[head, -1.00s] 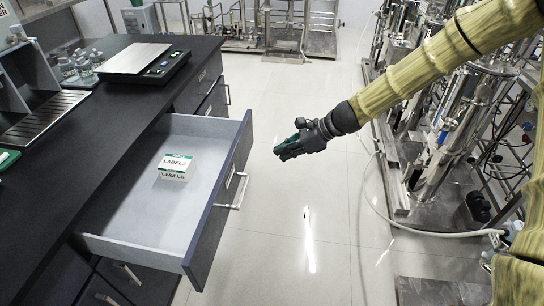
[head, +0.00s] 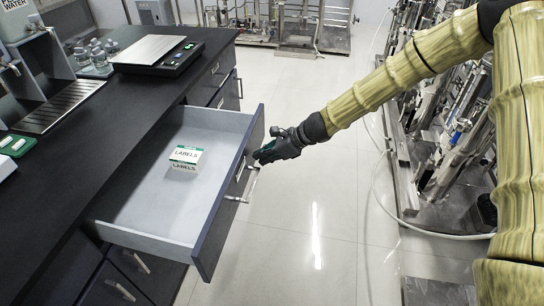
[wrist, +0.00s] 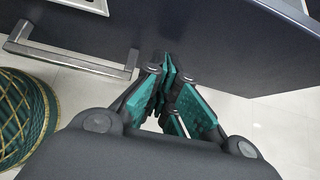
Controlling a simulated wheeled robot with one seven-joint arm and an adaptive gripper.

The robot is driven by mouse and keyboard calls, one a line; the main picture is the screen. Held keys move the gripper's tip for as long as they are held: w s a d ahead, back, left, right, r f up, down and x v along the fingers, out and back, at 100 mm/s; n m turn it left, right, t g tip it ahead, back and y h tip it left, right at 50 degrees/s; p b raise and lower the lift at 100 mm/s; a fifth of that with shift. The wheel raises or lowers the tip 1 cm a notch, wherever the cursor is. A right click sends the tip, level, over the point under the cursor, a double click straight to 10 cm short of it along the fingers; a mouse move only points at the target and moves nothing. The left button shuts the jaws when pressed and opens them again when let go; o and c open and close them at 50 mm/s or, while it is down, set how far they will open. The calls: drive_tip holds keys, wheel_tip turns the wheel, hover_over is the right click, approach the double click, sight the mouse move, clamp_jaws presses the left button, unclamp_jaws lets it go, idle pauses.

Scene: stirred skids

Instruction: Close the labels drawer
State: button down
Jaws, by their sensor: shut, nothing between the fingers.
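The labels drawer (head: 150,222) is pulled well out from the dark cabinet. A white and green box marked LABELS (head: 185,158) sits inside it. The drawer has a dark front panel with a metal bar handle (head: 243,184), which also shows in the wrist view (wrist: 75,60). My gripper (head: 257,157) is shut and empty at the outer face of the drawer front, near the far end of the handle. In the wrist view, my fingertips (wrist: 168,62) point at the dark front panel (wrist: 200,30), beside the handle. I cannot tell whether they touch it.
A black countertop (head: 100,125) runs above the drawer, with a scale (head: 158,52) and bottles (head: 97,55) on it. Closed drawers lie beyond and below. The floor (head: 310,200) right of the drawer is clear. Metal skids with a hose (head: 400,225) stand at the right.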

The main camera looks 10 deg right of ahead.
drive_tip(key=shift+w+a, duration=0.15)
drive_tip(key=shift+a, duration=0.05)
idle(0.3)
